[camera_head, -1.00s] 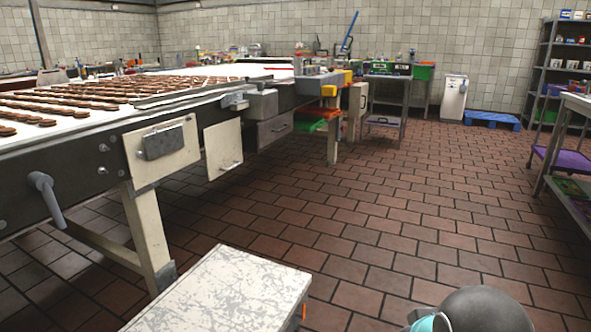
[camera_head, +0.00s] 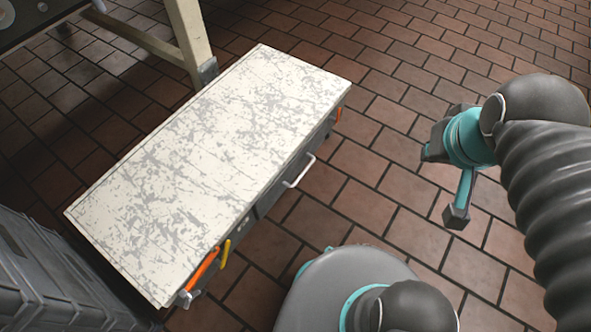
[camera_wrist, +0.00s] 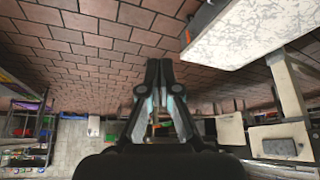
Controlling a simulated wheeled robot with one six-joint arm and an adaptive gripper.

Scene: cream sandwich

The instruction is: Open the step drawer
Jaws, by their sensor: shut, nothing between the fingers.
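The step (camera_head: 215,165) has a worn white top with grey patches and stands on the floor left of centre in the head view. The drawer's pale bar handle (camera_head: 298,171) is on its right-hand side, and the drawer looks closed. The step's top also shows upside down at the top right of the wrist view (camera_wrist: 255,28). My gripper (camera_wrist: 158,68) is shut and empty in the wrist view, with its fingertips together over bare floor. In the head view my arm is at the right, well apart from the handle; the fingertips are hard to make out there.
Orange (camera_head: 203,268) and yellow (camera_head: 225,252) hooked items hang at the step's near end. A grey crate (camera_head: 50,275) stands at the lower left. A cream table leg (camera_head: 190,40) rises behind the step. Brown tiled floor (camera_head: 385,150) is clear right of the step.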

